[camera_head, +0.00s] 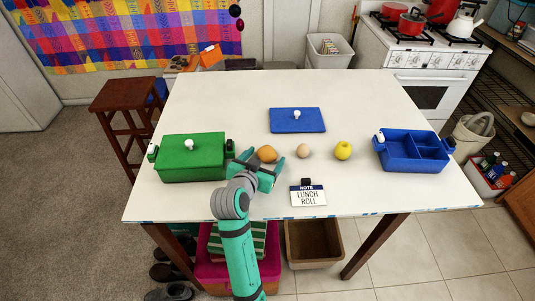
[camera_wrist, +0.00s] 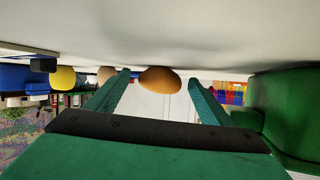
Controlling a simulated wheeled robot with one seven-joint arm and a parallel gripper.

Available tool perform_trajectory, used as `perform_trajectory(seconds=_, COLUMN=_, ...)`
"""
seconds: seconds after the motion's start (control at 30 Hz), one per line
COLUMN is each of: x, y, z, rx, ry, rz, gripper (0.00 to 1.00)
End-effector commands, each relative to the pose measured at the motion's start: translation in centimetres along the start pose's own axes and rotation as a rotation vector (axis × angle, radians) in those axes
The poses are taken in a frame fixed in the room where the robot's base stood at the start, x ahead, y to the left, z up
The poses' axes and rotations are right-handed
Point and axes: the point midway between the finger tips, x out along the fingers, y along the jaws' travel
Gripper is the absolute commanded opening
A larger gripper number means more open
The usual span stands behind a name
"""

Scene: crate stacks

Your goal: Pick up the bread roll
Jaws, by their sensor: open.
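The bread roll (camera_head: 267,153) is brown and rounded and lies on the white table, just beyond my gripper. My gripper (camera_head: 262,165) is open and low over the table, its fingers pointing at the roll. In the wrist view the roll (camera_wrist: 160,80) shows in the gap between the two fingertips of my gripper (camera_wrist: 160,88). I cannot tell whether the fingertips reach past its near side. Nothing is held.
Left is a lidded green box (camera_head: 190,160), close to my gripper. Right of the roll are an egg (camera_head: 303,151), a yellow apple (camera_head: 343,150) and an open blue compartment box (camera_head: 410,160). A blue lid (camera_head: 297,127) lies behind. A note sign (camera_head: 308,196) stands in front.

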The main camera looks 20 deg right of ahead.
Motion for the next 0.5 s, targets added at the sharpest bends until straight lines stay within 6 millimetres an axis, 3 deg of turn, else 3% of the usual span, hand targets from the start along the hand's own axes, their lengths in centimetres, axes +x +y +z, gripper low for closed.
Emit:
perform_trajectory(seconds=0.07, x=-0.02, y=0.0, z=0.0, rx=0.0, ry=0.0, rz=0.0, gripper=0.72)
perform_trajectory(seconds=0.23, x=-0.03, y=0.0, z=0.0, rx=0.0, ry=0.0, rz=0.0, gripper=0.32)
perform_trajectory(seconds=0.5, x=-0.05, y=-0.01, z=-0.03, rx=0.0, ry=0.001, rz=0.0, gripper=0.31)
